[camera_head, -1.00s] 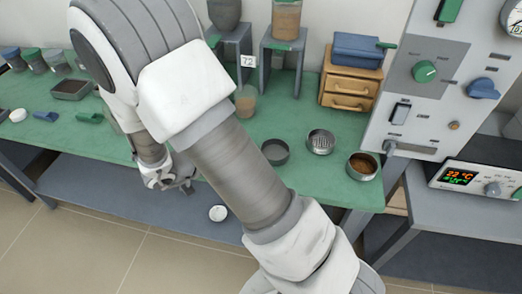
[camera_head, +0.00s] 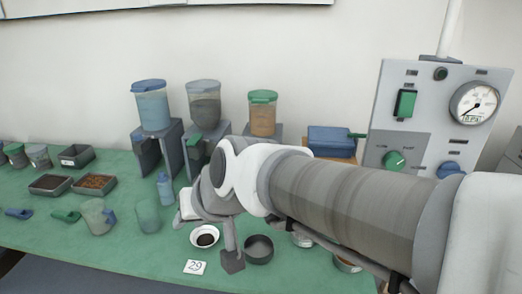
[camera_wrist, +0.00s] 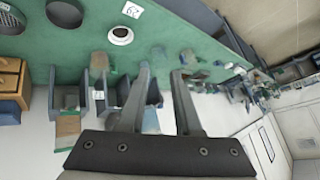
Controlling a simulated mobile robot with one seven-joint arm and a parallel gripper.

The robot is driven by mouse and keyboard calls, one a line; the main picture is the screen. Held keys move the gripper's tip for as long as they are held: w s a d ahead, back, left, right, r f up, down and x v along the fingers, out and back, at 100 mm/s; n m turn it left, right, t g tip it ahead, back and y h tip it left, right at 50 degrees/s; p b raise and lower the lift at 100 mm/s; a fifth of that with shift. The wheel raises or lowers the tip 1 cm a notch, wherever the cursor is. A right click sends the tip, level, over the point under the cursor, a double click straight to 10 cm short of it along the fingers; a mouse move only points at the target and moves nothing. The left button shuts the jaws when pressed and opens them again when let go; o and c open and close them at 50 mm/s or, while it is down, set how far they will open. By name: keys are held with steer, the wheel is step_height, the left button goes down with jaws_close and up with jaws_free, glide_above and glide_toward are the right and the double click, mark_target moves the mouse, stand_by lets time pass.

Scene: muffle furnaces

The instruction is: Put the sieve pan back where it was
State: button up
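A dark, round, empty pan (camera_head: 258,249), which looks like the sieve pan, sits on the green bench just right of a white dish (camera_head: 204,236). It also shows in the wrist view (camera_wrist: 65,13). A perforated round sieve (camera_wrist: 11,22) lies beside it; in the head view the sieve (camera_head: 302,240) is mostly hidden by my arm. My gripper (camera_wrist: 160,74) has its two fingers apart with nothing held between them. It is above the bench, away from the pan.
A brown-filled pan (camera_head: 347,265) is partly behind my arm. A "29" card (camera_head: 195,267) lies near the front. Stands with jars (camera_head: 152,106) line the back; beakers (camera_head: 98,216), scoops and trays (camera_head: 95,185) fill the left. A gauge panel (camera_head: 425,120) stands right.

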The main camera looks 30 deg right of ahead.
steer(key=s+d+f+n+g+h, duration=0.1)
steer(key=s+d+h, duration=0.1)
steer(key=s+d, duration=0.4)
steer(key=s, duration=0.3)
steer(key=shift+s+d+g+h, duration=0.15)
steer(key=shift+d+g+h, duration=0.2)
steer(key=shift+g+h, duration=0.05)
step_height(320, 180, up, 6)
steer(key=p, duration=0.5)
steer(key=shift+f, duration=0.25)
